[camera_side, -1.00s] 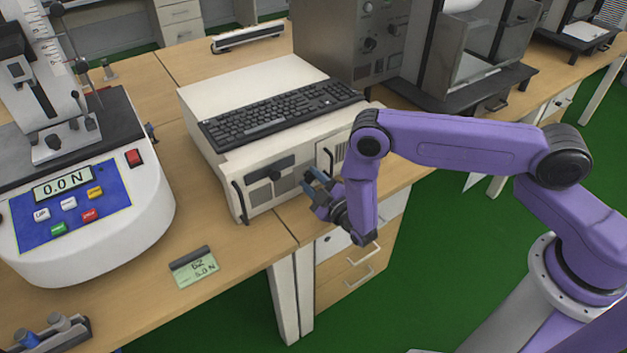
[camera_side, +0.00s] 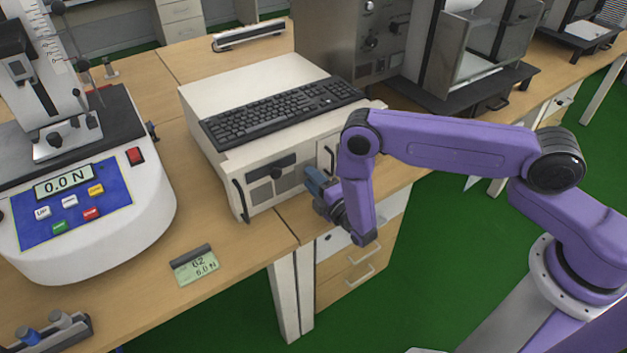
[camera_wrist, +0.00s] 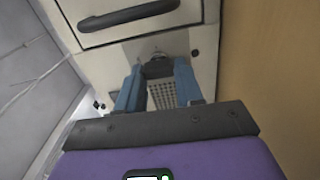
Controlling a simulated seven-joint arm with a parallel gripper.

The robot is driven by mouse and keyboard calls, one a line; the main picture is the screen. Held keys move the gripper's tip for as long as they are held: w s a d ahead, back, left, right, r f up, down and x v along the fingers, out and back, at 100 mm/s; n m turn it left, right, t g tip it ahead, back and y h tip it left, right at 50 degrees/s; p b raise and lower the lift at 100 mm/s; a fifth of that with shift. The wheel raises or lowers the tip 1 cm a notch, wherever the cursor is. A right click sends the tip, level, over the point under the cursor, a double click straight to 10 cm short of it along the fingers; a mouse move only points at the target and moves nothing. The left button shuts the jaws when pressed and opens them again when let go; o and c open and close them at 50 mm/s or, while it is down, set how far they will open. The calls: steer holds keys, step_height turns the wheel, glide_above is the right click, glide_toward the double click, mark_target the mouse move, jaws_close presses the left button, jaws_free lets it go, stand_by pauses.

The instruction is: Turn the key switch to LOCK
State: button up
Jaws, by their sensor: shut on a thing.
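The key switch (camera_wrist: 158,68) is a small dark part on a grey plate on the front of the white instrument case (camera_side: 262,165). My gripper (camera_side: 313,183) is at the right part of that front panel. In the wrist view its two blue fingers (camera_wrist: 158,76) stand on either side of the dark key and are shut on it. In the side view the fingers hide the key. No LOCK marking is readable, and the key's angle is hard to tell.
A black keyboard (camera_side: 283,108) lies on the case. A dark handle (camera_wrist: 128,14) is beside the switch. Bare wooden bench (camera_side: 235,235) lies before the case.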

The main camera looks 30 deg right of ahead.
stand_by(0.4)
steer(key=o, duration=1)
steer(key=shift+o, duration=0.2)
steer(key=s, duration=1.7)
steer(key=shift+s, duration=0.25)
steer(key=shift+w, duration=0.1)
